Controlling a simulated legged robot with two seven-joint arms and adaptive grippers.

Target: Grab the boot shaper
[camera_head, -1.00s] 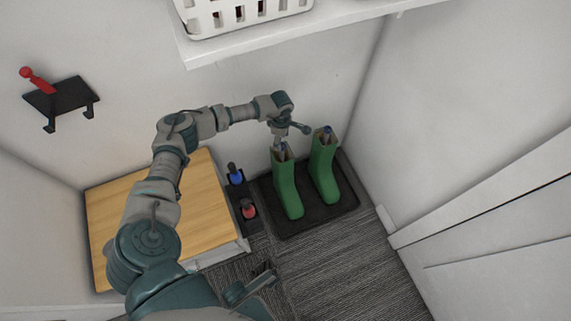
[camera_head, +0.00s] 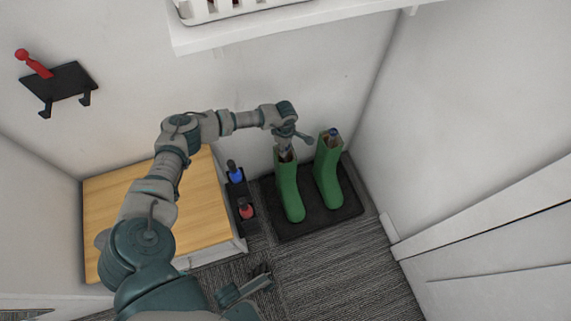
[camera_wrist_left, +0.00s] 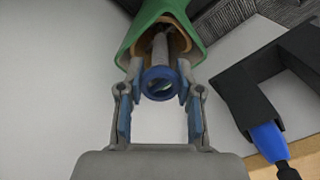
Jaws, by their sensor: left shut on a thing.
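Two green boots stand upright on a dark mat (camera_head: 318,222): the left boot (camera_head: 289,192) and the right boot (camera_head: 327,175). The boot shaper (camera_wrist_left: 159,84) sits inside the left boot, with its blue ring end and grey shaft showing in the wrist view; most of it is hidden in the boot. My left gripper (camera_head: 284,147) is at that boot's opening. In the wrist view its fingers (camera_wrist_left: 160,92) are shut on the boot shaper's blue end. A second boot shaper (camera_head: 333,134) shows in the right boot's top.
A black holder with a blue-handled item (camera_head: 234,171) and a red item (camera_head: 246,209) stands left of the mat, beside a wooden-topped bench (camera_head: 200,205). A white shelf (camera_head: 270,30) hangs above. Carpet (camera_head: 335,265) in front is free.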

